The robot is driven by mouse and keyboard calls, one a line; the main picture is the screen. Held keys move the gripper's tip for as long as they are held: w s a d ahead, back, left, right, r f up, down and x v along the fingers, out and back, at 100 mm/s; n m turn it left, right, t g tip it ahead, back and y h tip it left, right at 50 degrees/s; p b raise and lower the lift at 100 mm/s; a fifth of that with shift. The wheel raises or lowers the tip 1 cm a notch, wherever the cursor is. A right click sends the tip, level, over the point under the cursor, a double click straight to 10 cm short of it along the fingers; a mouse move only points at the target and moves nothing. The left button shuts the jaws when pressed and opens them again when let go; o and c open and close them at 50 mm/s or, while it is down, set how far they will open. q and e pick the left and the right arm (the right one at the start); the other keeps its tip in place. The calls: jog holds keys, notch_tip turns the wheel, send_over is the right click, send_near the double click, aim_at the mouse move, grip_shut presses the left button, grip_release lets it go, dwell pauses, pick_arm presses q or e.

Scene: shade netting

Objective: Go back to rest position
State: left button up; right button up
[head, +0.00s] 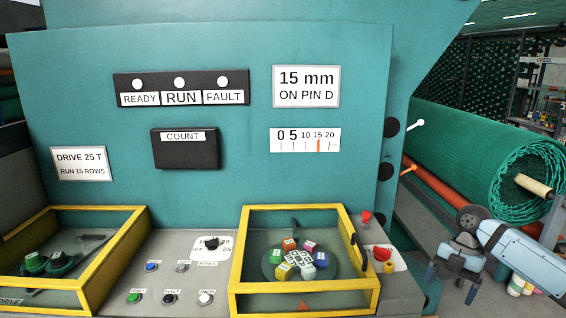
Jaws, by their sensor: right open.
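My right gripper (456,288) is at the lower right of the head view, with its arm coming in from the right edge. It is open, points downward and appears empty. It is to the right of the machine's control panel (180,252) and apart from the yellow-framed boxes. My left gripper is not in view.
A teal machine (230,130) fills the middle. A yellow-framed box (290,218) holds several coloured blocks on a round plate; another yellow-framed box (125,245) stands at the left. A red knob (366,217) is near my right gripper. A green netting roll (470,150) lies behind it.

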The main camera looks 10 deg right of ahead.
jog(key=s+d+f+m+t+h, duration=0.1)
jog(key=s+f+m+t+h, duration=0.25)
jog(key=f, duration=0.65)
jog(key=s+f+m+t, duration=0.3)
jog(key=s+f+m, duration=0.25)
jog(key=f, duration=0.55)
jog(key=s+a+f+m+t, duration=0.2)
jog(key=s+f+t, duration=0.1)
jog(key=s, duration=0.3)
jog(key=s+a+m+t+y, duration=0.1)
jog(key=s+a+m+y, duration=0.2)
jog(key=s, duration=0.5)
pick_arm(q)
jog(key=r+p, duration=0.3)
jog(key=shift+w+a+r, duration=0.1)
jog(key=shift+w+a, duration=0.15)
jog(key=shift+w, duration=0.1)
pick_arm(e)
jog(key=a+r+m+t, duration=0.2)
jog(key=a+m, duration=0.5)
jog(key=a, duration=1.6)
jog(key=shift+s+a, duration=0.2)
jog(key=shift+s, duration=0.05)
jog(key=shift+t+y, duration=0.25)
